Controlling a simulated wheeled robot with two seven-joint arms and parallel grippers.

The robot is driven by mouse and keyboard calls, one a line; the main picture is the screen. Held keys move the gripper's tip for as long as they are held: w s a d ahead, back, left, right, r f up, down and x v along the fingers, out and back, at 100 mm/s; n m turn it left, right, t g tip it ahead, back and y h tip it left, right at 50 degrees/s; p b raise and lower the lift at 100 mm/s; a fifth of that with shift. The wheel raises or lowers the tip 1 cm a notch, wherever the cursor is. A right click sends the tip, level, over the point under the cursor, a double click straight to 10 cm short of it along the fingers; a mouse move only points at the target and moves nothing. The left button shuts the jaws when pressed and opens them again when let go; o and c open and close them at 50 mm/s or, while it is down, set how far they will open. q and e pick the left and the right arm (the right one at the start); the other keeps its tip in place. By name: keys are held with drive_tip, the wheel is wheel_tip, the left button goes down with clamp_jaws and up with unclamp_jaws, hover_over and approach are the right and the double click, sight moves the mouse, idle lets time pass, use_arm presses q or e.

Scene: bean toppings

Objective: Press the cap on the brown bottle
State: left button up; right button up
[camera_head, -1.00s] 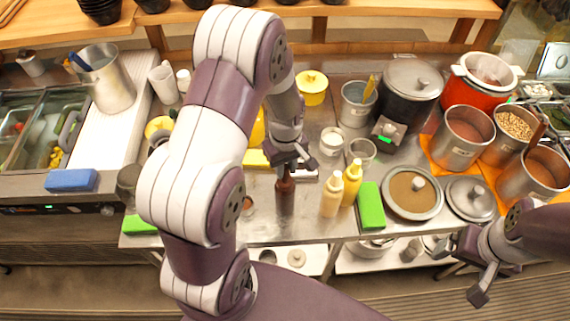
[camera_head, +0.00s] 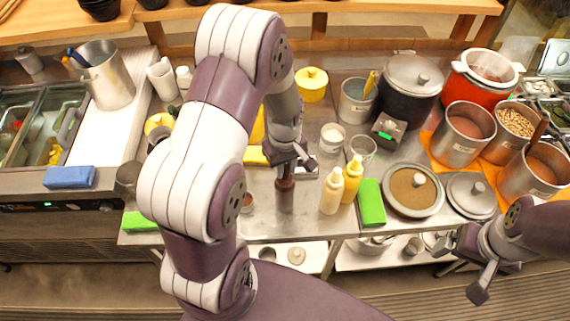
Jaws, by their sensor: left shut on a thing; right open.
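The brown bottle (camera_head: 285,198) stands upright on the steel counter (camera_head: 310,228), left of two yellow sauce bottles. My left gripper (camera_head: 286,166) is directly above it, pointing down, with its fingers at the bottle's top. It is shut, but the gripper hides what is between the fingers; a dark piece at the bottle's top is likely the cap and cannot be made out clearly. My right gripper (camera_head: 459,272) is open and empty at the lower right, in front of the counter's edge.
Two yellow sauce bottles (camera_head: 332,190) and a green sponge (camera_head: 371,203) stand close right of the brown bottle. A lidded pan (camera_head: 413,213) and several pots fill the right side. My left arm covers the counter left of the bottle.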

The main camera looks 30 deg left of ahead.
use_arm(q)
drive_tip(key=shift+f, duration=0.15)
drive_tip(key=o, duration=1.3)
drive_tip(key=shift+c, duration=0.2)
wheel_tip(320, 180, up, 7)
drive_tip(key=p, duration=0.6)
drive_tip(key=shift+f, duration=0.15)
drive_tip(key=shift+f, duration=0.1)
drive_tip(key=shift+c, duration=0.3)
clamp_jaws()
drive_tip(key=shift+f, duration=0.15)
